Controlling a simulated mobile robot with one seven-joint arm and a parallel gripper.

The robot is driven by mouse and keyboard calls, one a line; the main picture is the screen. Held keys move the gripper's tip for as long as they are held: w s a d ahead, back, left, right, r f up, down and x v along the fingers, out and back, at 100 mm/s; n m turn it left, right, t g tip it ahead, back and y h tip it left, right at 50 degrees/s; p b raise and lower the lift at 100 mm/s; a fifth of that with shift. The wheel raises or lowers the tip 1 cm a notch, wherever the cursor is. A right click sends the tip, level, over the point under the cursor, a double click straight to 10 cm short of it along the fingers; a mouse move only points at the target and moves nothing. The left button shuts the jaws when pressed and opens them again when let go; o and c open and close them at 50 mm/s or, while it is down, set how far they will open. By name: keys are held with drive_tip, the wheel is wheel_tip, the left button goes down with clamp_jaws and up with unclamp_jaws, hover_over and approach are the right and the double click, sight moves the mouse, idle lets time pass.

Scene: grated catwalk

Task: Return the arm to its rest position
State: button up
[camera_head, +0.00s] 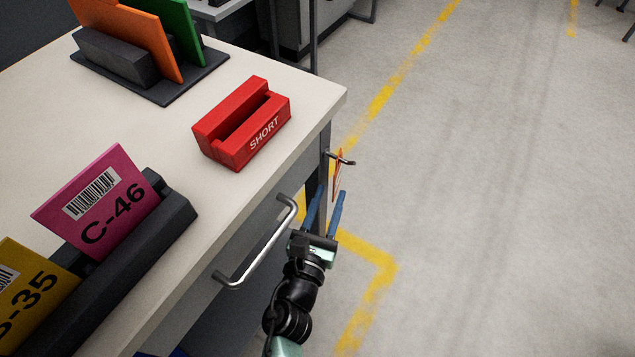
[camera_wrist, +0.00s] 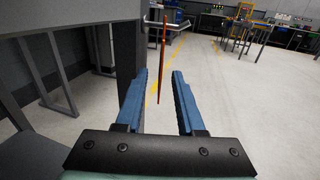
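My gripper (camera_head: 327,205) has blue fingers and sits low beside the workbench's right edge, just past the drawer handle. In the wrist view, its two fingers (camera_wrist: 159,82) are spread apart with nothing between them. The gripper is open and empty. A thin orange tag (camera_head: 338,175) hangs from a metal hook (camera_head: 343,158) on the side of the bench, just beyond the fingertips. The tag also shows nearly edge-on in the wrist view (camera_wrist: 161,60), ahead of the gap between the fingers.
The workbench (camera_head: 140,130) carries a red holder marked SHORT (camera_head: 243,125), a dark rack (camera_head: 140,250) with a pink C-46 card (camera_head: 98,200) and a yellow card (camera_head: 30,290), and a sorter with orange and green cards. A drawer handle (camera_head: 262,245) juts beside my arm. The floor (camera_head: 500,200) at right is clear.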

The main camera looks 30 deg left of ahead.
drive_tip(key=v, duration=0.8)
drive_tip(key=shift+s+d, duration=0.15)
drive_tip(key=shift+s, duration=0.15)
